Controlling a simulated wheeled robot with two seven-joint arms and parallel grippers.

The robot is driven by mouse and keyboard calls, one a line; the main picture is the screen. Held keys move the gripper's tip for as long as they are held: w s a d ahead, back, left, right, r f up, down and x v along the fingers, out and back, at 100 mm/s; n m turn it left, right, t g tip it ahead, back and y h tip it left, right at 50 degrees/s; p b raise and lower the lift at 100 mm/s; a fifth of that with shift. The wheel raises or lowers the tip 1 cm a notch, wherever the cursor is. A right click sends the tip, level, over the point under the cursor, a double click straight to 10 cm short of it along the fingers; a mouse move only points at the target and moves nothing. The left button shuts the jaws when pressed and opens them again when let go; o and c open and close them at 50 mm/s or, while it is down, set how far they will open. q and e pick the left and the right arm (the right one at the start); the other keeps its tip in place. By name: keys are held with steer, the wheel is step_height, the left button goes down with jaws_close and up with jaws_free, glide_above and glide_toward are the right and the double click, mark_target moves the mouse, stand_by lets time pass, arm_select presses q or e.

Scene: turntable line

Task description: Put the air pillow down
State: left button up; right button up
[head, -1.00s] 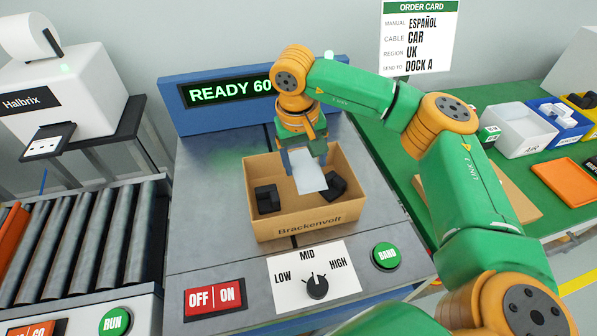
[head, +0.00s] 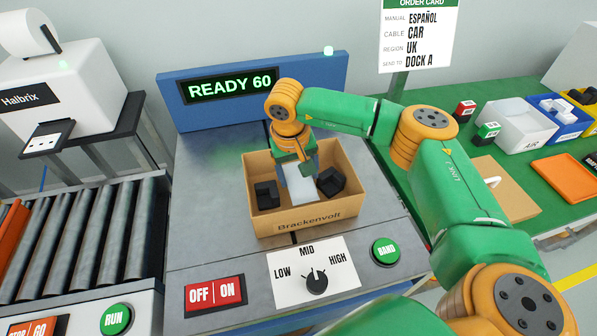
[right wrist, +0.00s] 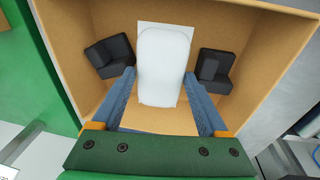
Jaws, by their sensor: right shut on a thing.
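The air pillow (head: 297,184) is a pale, whitish pad, held inside the open cardboard box marked Brackenvolt (head: 306,224). My right gripper (head: 296,172) reaches down into the box and is shut on the air pillow. In the right wrist view the pillow (right wrist: 164,62) lies between the two blue fingers (right wrist: 160,100), with a white flat piece partly showing behind it. Whether the pillow touches the box floor cannot be told. Two black pieces sit in the box, one left (head: 266,195) and one right (head: 331,181) of the pillow. My left gripper is not in view.
The box stands on a grey metal deck before a blue display (head: 250,88) reading READY 60. A control panel (head: 314,271) with a dial lies in front. A roller conveyor (head: 80,235) is at left. A green table with bins (head: 520,125) is at right.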

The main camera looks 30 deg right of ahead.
mark_target(294, 182)
steer(key=o, duration=1.2)
steer(key=shift+r+p, duration=0.5)
steer(key=shift+r, duration=0.1)
steer(key=r, duration=0.4)
steer(key=a+r, duration=0.1)
steer(key=r, duration=0.7)
steer(key=shift+s+a+b, duration=0.35)
steer(key=shift+s+a, duration=0.05)
